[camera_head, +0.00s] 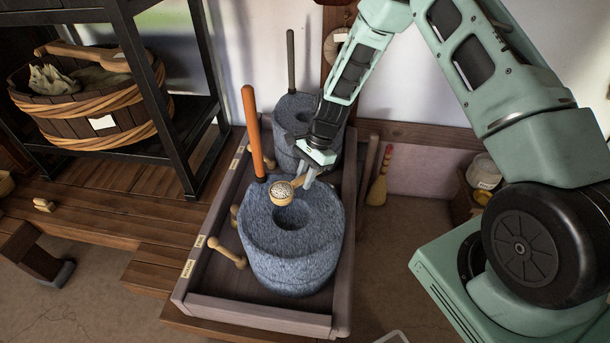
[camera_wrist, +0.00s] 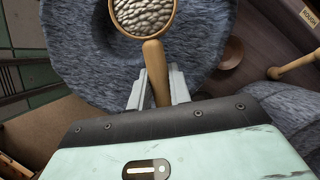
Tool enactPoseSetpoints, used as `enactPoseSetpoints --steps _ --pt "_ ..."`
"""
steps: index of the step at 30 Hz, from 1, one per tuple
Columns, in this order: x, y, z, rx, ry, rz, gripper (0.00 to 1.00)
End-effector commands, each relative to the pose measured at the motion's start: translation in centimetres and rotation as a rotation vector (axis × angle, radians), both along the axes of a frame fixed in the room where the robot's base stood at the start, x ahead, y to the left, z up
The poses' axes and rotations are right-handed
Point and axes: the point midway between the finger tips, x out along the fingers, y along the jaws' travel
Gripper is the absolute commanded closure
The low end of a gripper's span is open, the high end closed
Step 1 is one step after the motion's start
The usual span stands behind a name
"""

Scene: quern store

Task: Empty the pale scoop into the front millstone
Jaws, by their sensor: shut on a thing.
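The pale scoop (camera_head: 284,192) is a round wooden bowl with a short handle, filled with whitish grains. In the wrist view the scoop (camera_wrist: 144,36) shows its grains from above, level enough to hold them. My gripper (camera_head: 306,176) is shut on the scoop's handle; its two fingers (camera_wrist: 158,84) flank the handle in the wrist view. The scoop hangs over the back left part of the front millstone (camera_head: 293,262), a blue-grey stone with a round hollow in its top. The bowl is just behind the hollow. The front millstone (camera_wrist: 208,45) lies below the scoop in the wrist view.
A second millstone (camera_head: 292,112) with a dark upright handle stands behind. An orange upright handle (camera_head: 254,130) rises close left of the scoop. A wooden tray (camera_head: 262,314) surrounds both stones. A black shelf (camera_head: 178,140) with a tub (camera_head: 85,112) stands left.

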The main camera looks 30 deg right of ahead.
Motion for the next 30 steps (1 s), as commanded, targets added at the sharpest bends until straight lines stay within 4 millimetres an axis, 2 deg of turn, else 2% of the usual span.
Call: enactPoseSetpoints --steps 7,18,30 --pt "0.0 0.0 -1.8 0.003 -0.007 -0.002 1.0" --pt "-0.1 0.0 -1.3 0.042 -0.17 -0.002 1.0" --pt "0.0 0.1 -1.1 0.017 -0.07 0.002 1.0"
